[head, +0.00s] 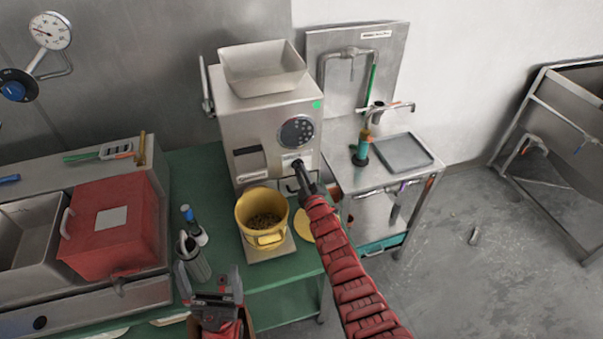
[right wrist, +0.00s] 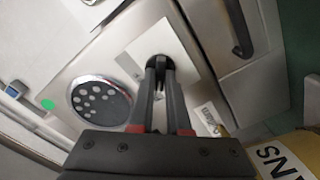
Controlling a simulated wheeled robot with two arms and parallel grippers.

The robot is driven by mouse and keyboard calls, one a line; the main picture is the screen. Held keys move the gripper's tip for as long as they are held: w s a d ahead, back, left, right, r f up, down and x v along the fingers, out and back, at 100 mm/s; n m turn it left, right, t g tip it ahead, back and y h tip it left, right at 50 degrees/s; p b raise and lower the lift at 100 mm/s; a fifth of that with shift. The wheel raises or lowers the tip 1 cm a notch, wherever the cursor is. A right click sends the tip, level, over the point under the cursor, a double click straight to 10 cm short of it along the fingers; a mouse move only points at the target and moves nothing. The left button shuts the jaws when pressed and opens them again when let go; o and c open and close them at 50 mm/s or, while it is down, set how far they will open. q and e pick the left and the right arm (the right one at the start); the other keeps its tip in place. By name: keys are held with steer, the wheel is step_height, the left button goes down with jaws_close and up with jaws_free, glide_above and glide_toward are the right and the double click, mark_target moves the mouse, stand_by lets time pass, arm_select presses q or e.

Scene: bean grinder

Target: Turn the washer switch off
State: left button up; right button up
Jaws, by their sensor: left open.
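The washer switch looks to be the small black knob (right wrist: 160,64) on a white plate on the front of the steel machine (head: 262,112). My right gripper (right wrist: 160,76) is at this knob, with its fingers close together and the knob at their tips. In the head view the right gripper (head: 303,178) reaches the machine's lower front, and its fingers hide most of the knob there. My left gripper (head: 211,288) is open and empty, low in the head view near the green table's front edge.
A yellow bucket of beans (head: 262,222) stands below the machine, beside my right arm. A round dial panel (right wrist: 100,101) is close to the knob. Floor at the right is mostly clear.

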steer(key=shift+m, duration=0.3)
jaws_close()
steer(key=m+p, duration=0.2)
steer(key=m, duration=0.7)
steer(key=shift+d, duration=0.1)
steer(key=shift+f+m, duration=0.1)
steer(key=shift+m, duration=0.2)
stand_by(0.3)
steer(key=o, duration=0.7)
jaws_free()
steer(key=shift+s, duration=0.15)
